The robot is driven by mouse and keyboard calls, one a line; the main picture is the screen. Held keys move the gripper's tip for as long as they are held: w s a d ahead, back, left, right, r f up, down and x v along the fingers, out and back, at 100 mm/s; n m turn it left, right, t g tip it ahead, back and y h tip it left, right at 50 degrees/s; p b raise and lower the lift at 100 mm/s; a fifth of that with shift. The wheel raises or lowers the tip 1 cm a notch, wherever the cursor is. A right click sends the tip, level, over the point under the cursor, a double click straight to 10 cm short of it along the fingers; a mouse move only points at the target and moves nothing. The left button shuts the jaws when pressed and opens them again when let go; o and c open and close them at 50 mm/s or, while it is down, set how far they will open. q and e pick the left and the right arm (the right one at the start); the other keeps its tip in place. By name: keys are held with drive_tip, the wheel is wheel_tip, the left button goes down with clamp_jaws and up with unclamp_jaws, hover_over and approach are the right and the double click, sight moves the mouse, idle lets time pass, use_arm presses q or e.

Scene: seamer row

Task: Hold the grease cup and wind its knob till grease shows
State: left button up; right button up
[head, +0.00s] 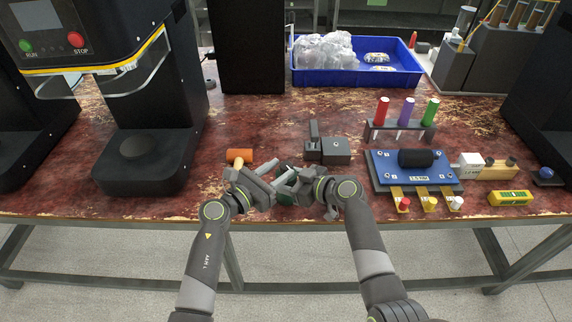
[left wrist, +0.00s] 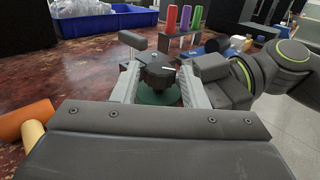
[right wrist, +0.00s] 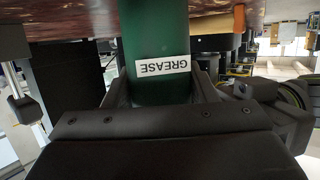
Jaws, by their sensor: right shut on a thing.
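The green grease cup (right wrist: 155,40) with a white GREASE label stands between the fingers of my right gripper (right wrist: 160,88), which is shut on its body. In the head view the cup (head: 286,199) is mostly hidden by my grippers at the table's front edge. Its black lobed knob (left wrist: 157,72) with a white mark shows in the left wrist view, above the green body (left wrist: 158,96). My left gripper (left wrist: 160,80) is open, with one finger on each side of the knob and a small gap showing. I see no grease; the cup's outlet is hidden.
An orange-headed mallet (head: 239,156) lies left of my left gripper. A grey block with an upright lever (head: 335,150) stands just behind the grippers. A blue fixture (head: 385,178) and a screwdriver rack (head: 399,128) stand to the right. A blue tray (head: 400,78) is at the back.

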sight(286, 165)
use_arm(q)
drive_tip(key=shift+x, duration=1.65)
drive_tip(key=c, duration=0.7)
drive_tip(key=shift+g, duration=0.3)
drive_tip(key=m+g+h, duration=0.3)
drive_tip(key=m+g, duration=0.1)
drive_tip(key=g, duration=0.1)
drive_tip(key=shift+w+m+h, duration=0.1)
drive_tip(key=shift+m+h, duration=0.2)
drive_tip(key=shift+h, duration=0.1)
drive_tip(key=shift+f+m+g+h, duration=0.1)
drive_tip(key=shift+m+g+h, duration=0.25)
drive_tip(key=shift+m+g, duration=0.85)
drive_tip(key=shift+m+g+h, duration=0.35)
drive_tip(key=shift+m+g, duration=0.25)
drive_tip(key=shift+g, duration=1.2)
drive_tip(key=shift+m+g, duration=0.3)
drive_tip(key=shift+g, duration=0.3)
